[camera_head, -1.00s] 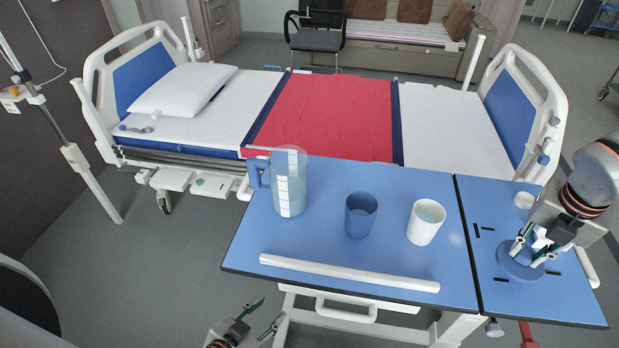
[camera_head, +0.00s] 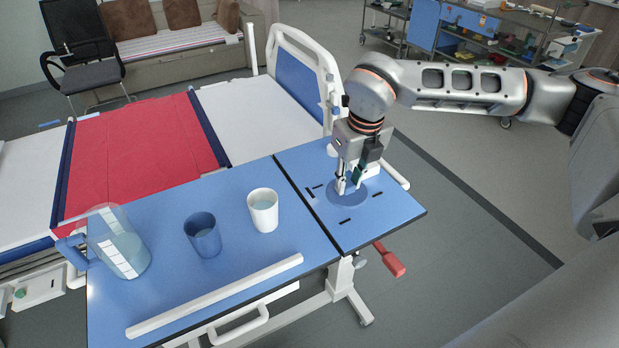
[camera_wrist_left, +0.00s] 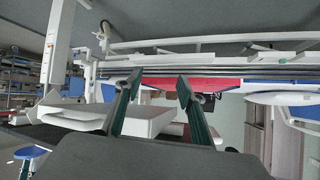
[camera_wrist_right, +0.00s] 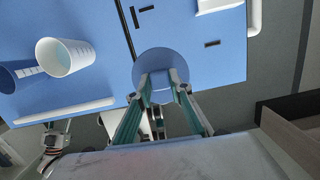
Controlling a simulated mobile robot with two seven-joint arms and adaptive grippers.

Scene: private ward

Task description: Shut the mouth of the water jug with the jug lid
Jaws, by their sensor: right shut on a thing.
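The water jug (camera_head: 120,250) is clear with a blue handle and white scale marks. It stands upright at the left end of the blue overbed table in the head view, its mouth uncovered. The jug lid (camera_head: 353,198) is a flat blue disc on the table's right section. My right gripper (camera_head: 345,188) points down at the lid and is shut on its raised middle; the right wrist view shows the fingers over the disc (camera_wrist_right: 148,64). I cannot tell whether the lid is clear of the table. My left gripper (camera_wrist_left: 158,84) is open and empty in its wrist view.
A blue cup (camera_head: 203,238) and a white cup (camera_head: 263,212) stand between jug and lid. A white bar (camera_head: 215,293) runs along the table's (camera_head: 165,245) front. The bed (camera_head: 245,115) lies behind. Slots mark the right section around the lid.

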